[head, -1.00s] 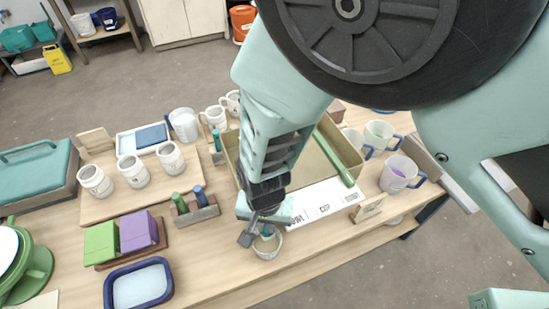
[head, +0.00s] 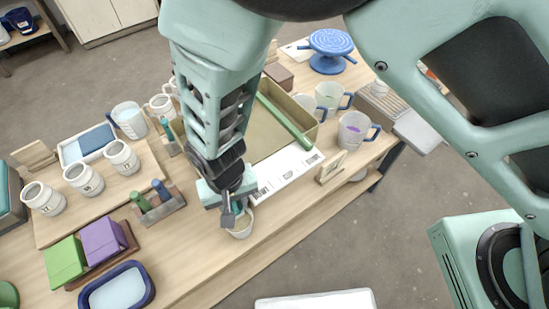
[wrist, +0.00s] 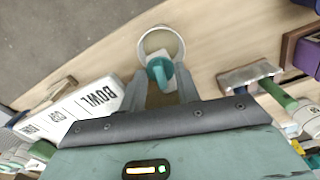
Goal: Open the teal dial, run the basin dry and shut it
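The teal dial (wrist: 158,72) shows in the wrist view between my gripper's two grey fingers, on a pale fitting. My gripper (head: 229,214) points down at the table's front edge in the head view. Its fingers (wrist: 160,88) stand apart on either side of the dial; I cannot tell whether they touch it. A small pale cup (head: 243,230) stands just under the dial, and its round rim (wrist: 142,42) shows beyond it in the wrist view. The tan rectangular basin (head: 262,145) is behind my gripper, partly hidden by my arm. Its liquid level is unclear.
Mugs (head: 353,131) stand at right. A small rack (head: 160,208), purple box (head: 103,240) and blue-rimmed tray (head: 145,274) are at left.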

